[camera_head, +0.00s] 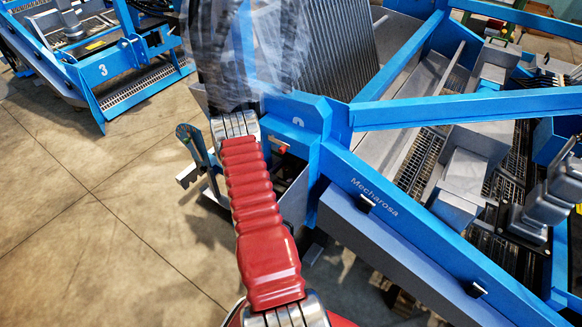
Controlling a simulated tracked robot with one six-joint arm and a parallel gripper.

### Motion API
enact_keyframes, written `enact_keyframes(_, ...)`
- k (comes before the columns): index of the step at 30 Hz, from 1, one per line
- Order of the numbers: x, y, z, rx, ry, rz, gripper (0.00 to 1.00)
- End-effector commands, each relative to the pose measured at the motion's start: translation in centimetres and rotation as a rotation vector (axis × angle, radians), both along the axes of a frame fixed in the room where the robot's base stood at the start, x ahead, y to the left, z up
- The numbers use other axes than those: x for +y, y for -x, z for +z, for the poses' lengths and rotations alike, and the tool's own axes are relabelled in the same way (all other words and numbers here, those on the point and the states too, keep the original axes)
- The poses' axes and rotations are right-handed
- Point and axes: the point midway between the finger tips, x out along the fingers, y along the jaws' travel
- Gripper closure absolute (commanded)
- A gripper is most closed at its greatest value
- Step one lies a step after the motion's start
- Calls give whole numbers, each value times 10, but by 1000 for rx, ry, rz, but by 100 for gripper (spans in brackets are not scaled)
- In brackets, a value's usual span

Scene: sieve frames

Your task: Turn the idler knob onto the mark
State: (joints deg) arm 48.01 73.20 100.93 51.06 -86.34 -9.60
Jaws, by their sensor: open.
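My red arm (258,215) rises from the bottom edge to a metal joint, then continues as a dark, motion-blurred section that runs off the top edge. My gripper itself does not show. A blue sieve frame (430,245) lettered "Mecharosa" stands to the right of my arm. A small red part (282,149) sits on its blue corner post; I cannot tell whether it is the idler knob. A dark curved bracket (188,135) sticks out left of the frame, beside my arm. I cannot make out the mark.
Another blue sieve frame (110,85), numbered 3, stands at the upper left. A ribbed grey panel (335,50) leans behind my arm. Blue beams and grey boxes crowd the right side. The concrete floor (100,235) at lower left is clear.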

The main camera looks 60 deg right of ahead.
Motion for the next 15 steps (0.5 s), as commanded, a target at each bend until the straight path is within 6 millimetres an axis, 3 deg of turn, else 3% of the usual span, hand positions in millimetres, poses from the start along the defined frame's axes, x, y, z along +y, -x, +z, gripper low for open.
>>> enact_keyframes(8, -1, 0, 0, 0, 0, 0, 47)
enact_keyframes(15, -1, 0, 0, 0, 0, 0, 64)
